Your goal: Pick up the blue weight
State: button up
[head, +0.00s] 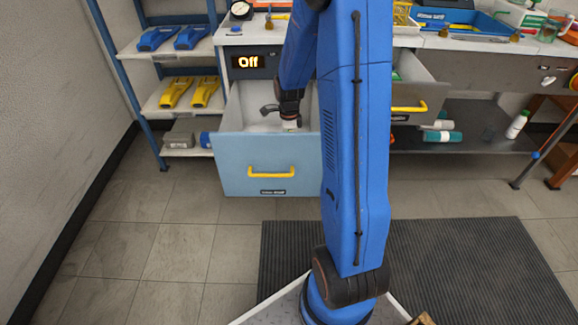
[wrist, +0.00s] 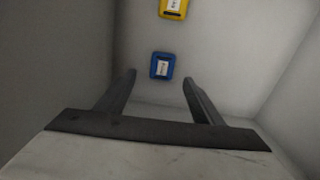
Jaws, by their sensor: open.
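The blue weight (wrist: 153,66) is a small blue block with a white label. In the wrist view it lies on the pale floor of the open drawer, ahead of and roughly between my fingertips. My gripper (wrist: 158,76) is open and empty, with the blue weight beyond its fingers and apart from them. In the head view my gripper (head: 291,122) is down inside the open drawer (head: 238,178), which has a blue-grey front and a yellow handle. The drawer front and my arm hide the weight in the head view.
A yellow weight (wrist: 174,8) lies beyond the blue one at the top of the wrist view. Drawer walls rise at left and right. A second open drawer (head: 410,103) stands to the right. Shelves with yellow tools (head: 176,92) stand at left.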

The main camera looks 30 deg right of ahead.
jog(key=shift+w+f, duration=0.2)
jog(key=shift+f, duration=3.6)
jog(key=shift+d, duration=0.1)
grip_shut()
jog(key=shift+r, duration=0.1)
